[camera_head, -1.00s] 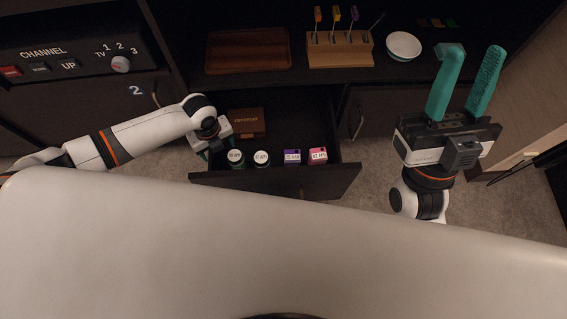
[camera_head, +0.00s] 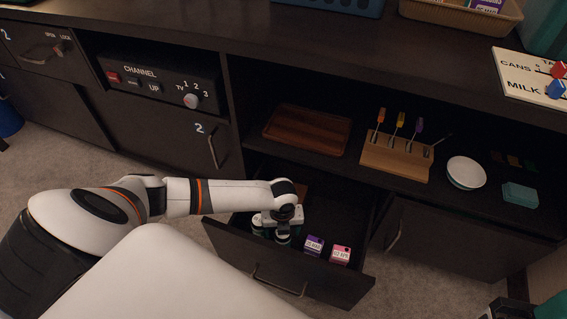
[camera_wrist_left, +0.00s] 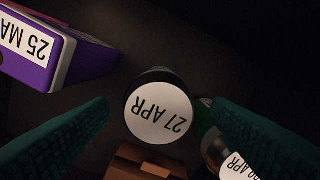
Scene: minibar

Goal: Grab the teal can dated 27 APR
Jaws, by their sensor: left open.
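The can labelled 27 APR (camera_wrist_left: 160,110) stands in the middle of the left wrist view, with a round white label on top. Its side is dark there, so I cannot confirm its colour. My left gripper (camera_wrist_left: 158,135) is open, with one teal finger on each side of this can and no visible grip. In the head view my left gripper (camera_head: 283,232) reaches down into the open drawer (camera_head: 275,262) and hides the can. A second, greenish can (camera_wrist_left: 212,140) with a partly cut-off APR label is beside it, near the right finger. My right gripper is at most a cut-off sliver at the lower right of the head view.
A purple box (camera_head: 313,246) and a pink box (camera_head: 340,255) stand in the drawer, right of my left gripper. The purple box (camera_wrist_left: 65,65) shows upper left in the wrist view. A brown box (camera_wrist_left: 145,162) lies at its bottom. The shelf holds a wooden tray (camera_head: 307,130) and a bowl (camera_head: 466,172).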

